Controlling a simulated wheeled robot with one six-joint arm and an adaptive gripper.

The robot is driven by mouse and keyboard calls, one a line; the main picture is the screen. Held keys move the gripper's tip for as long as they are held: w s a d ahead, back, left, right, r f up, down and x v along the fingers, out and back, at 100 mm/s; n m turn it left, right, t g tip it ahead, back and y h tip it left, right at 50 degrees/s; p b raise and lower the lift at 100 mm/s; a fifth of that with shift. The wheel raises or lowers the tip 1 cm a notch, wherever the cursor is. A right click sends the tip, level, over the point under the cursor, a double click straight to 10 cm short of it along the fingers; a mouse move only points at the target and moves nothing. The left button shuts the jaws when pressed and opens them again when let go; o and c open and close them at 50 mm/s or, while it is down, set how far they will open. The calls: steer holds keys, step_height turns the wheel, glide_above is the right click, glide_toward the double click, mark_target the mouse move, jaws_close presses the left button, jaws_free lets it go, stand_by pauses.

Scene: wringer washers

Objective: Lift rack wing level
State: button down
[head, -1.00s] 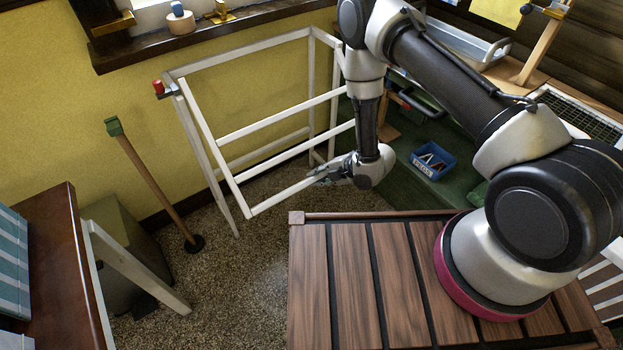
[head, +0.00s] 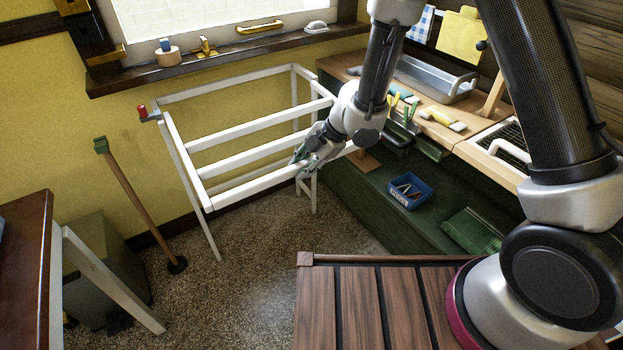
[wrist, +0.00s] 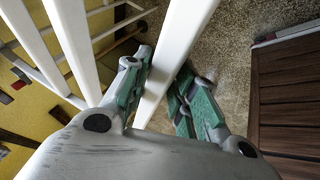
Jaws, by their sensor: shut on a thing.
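The white rack wing (head: 250,187) stands out from a white rack frame (head: 184,182) by the yellow wall. Its bars look close to level in the head view, tilted slightly at most. My gripper (head: 303,163) is shut on the front bar of the wing near its right part. In the wrist view the white bar (wrist: 178,50) runs between the green-padded fingers of my gripper (wrist: 165,92). A red-knobbed catch (head: 147,113) sits at the frame's left top corner. The bar's right end is partly hidden by my wrist.
A green-topped pole (head: 140,205) stands on the floor to the left. A green bench with a lower shelf (head: 360,205) and a blue tub (head: 409,191) is at the right. Speckled floor (head: 250,260) is free below the wing.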

steer(key=shift+w+r, duration=0.1)
steer(key=shift+r, duration=0.65)
steer(key=c, duration=1.3)
jaws_free()
steer(key=v, duration=1.1)
steer(key=shift+d+r, duration=0.15)
steer(key=shift+r, duration=0.25)
